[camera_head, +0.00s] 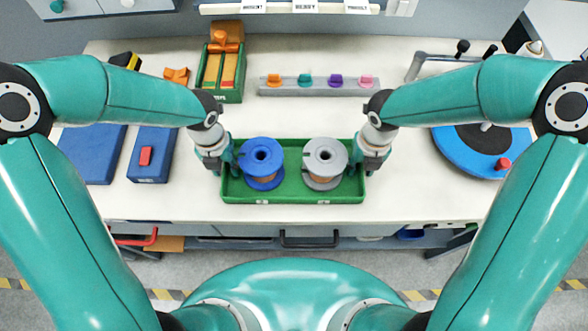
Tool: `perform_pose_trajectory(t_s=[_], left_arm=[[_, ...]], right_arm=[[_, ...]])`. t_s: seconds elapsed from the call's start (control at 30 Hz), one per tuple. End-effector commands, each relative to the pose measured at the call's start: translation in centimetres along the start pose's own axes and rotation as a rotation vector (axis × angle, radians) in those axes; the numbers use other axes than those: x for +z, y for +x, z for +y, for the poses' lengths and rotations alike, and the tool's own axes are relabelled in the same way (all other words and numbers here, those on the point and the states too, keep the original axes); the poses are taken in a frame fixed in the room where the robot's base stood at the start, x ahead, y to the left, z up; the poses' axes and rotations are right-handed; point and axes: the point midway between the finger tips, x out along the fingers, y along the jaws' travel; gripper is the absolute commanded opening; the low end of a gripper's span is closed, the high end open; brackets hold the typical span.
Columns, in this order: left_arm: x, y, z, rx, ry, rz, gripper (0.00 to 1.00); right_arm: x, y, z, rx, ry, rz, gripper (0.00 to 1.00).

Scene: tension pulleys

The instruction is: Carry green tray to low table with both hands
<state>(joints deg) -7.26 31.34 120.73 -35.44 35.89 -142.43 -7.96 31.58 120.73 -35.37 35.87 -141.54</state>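The green tray (293,193) lies on the white workbench near its front edge. A blue spool (261,163) stands in its left half and a grey spool (323,163) in its right half. My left gripper (228,168) is at the tray's left end, and my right gripper (361,168) is at its right end. The fingers of both grippers are small and partly hidden by the wrists and the tray rim, so I cannot tell whether they are closed on it. No low table can be made out.
On the white bench (400,212), a blue box with a red block (146,155) and a blue panel (92,153) lie left. A blue turntable (455,148) is at right. Behind are a grey rack with coloured pegs (320,86) and a green box (221,68). Drawers run below the front edge.

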Motion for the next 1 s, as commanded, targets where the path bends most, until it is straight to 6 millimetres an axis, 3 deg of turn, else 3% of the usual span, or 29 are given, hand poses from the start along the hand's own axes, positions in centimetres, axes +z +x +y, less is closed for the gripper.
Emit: perform_pose_trajectory(t_s=[0.17, 0.3, 0.4, 1.0], left_arm=[[-0.02, 0.00, 0.02, 0.000, 0.000, 0.001, 0.35], [-0.02, -0.02, 0.02, 0.000, -0.001, 0.001, 0.12], [-0.02, -0.02, 0.03, 0.000, -0.001, 0.001, 0.00], [0.05, -0.40, 0.06, 0.000, -0.002, -0.002, 0.00]], right_arm=[[-0.01, 0.00, 0.00, 0.000, 0.000, 0.001, 0.35], [-0.01, -0.01, 0.00, 0.000, 0.000, 0.001, 0.12], [-0.01, -0.02, 0.01, 0.000, -0.001, 0.001, 0.00], [0.10, -0.40, 0.05, 0.000, -0.001, -0.002, 0.00]])
